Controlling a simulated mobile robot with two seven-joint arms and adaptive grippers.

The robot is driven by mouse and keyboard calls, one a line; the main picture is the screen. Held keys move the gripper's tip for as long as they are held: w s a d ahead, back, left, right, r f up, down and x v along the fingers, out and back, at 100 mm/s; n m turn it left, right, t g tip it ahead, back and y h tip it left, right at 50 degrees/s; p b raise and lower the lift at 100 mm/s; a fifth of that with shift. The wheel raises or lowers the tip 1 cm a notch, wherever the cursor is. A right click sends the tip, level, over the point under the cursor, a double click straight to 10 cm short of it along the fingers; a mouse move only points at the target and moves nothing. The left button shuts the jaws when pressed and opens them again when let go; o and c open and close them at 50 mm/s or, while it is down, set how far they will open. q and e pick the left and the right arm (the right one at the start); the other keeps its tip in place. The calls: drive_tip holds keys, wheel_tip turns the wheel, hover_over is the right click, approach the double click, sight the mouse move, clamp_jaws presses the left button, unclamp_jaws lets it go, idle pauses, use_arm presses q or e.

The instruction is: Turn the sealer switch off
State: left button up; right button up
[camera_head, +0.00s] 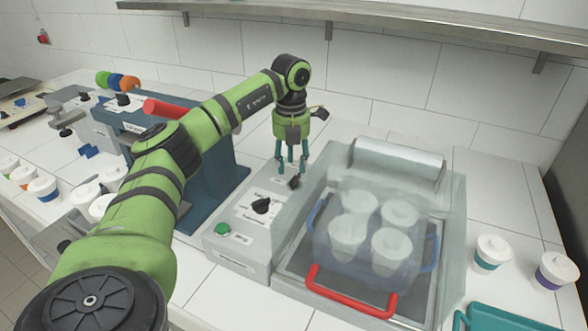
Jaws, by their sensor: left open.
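A grey control panel (236,240) sits left of a clear-lidded box (330,222). It carries a black rotary knob (261,205), another black knob (294,182) farther back and a green button (222,229). The labels are too small to read, so I cannot tell which knob is the sealer switch. My left gripper (291,167) points down, open and empty, with its fingertips just above the rear knob. I cannot tell whether they touch it. My right gripper is not in view.
The box holds several white cups in a blue-handled tray and has a red front handle (350,292). A blue machine (221,165) with a red lever stands left, partly behind my arm. Two lidded cups stand at right. A wall shelf (400,18) runs above.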

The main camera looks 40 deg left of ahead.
sight(295, 180)
use_arm(q)
wheel_tip(295, 180, down, 4)
drive_tip(key=shift+w+a+r+p, duration=0.1)
drive_tip(key=shift+p, duration=0.25)
drive_tip(key=shift+f, duration=0.35)
clamp_jaws()
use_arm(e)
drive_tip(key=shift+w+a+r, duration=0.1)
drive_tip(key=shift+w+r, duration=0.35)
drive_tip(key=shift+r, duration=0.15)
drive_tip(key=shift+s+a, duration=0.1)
